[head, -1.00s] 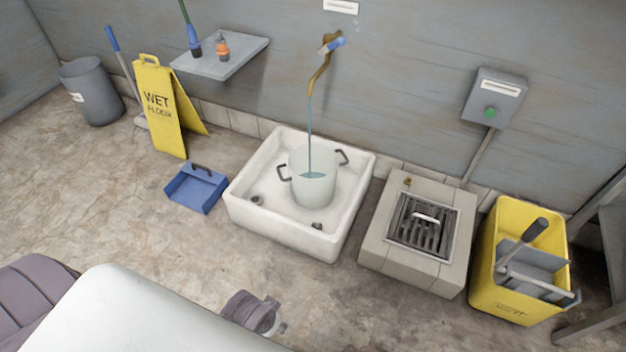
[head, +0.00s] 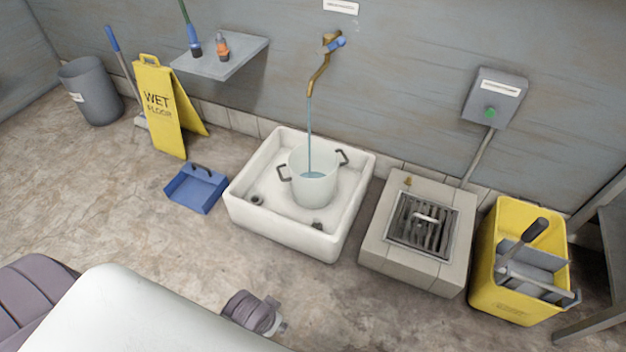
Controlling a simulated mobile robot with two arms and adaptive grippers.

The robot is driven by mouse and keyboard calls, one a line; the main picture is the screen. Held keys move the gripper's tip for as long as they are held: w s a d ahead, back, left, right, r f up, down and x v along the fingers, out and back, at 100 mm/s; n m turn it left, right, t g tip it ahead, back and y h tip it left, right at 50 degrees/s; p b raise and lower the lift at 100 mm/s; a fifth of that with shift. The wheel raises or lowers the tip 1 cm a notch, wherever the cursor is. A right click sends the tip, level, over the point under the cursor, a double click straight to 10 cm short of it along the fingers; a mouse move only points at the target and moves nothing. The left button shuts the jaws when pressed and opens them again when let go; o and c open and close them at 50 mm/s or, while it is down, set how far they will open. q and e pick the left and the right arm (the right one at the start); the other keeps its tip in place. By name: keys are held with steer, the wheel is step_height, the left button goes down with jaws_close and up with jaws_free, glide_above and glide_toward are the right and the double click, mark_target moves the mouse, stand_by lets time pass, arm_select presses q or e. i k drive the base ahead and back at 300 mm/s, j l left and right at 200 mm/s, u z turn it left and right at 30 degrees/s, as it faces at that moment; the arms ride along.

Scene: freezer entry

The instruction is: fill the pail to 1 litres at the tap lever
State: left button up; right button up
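A pale translucent pail (head: 314,190) with two dark side handles stands upright in a white square basin (head: 268,220). A brass tap (head: 320,78) with a blue lever (head: 337,43) is on the wall above it. A thin stream of water (head: 309,130) falls from the spout into the pail, and blue water (head: 314,175) shows inside. Any volume marks are too small to read. Neither gripper's fingers are in view; only parts of my own body show at the bottom left and bottom centre.
A floor drain with a grate (head: 420,228) is right of the basin, then a yellow mop bucket (head: 520,297). A wall box with a green button (head: 495,98) hangs above. A blue dustpan (head: 196,188), a yellow wet-floor sign (head: 160,110), a wall shelf (head: 225,62) and a grey bin (head: 90,90) are left.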

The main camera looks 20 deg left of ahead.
mark_target(342, 41)
steer(key=i+j+z, duration=0.25)
steer(key=j, duration=0.2)
steer(key=j+z, duration=0.2)
steer(key=j, duration=0.25)
steer(key=i+j+z, duration=0.25)
steer(key=j, duration=0.25)
steer(key=k, duration=0.1)
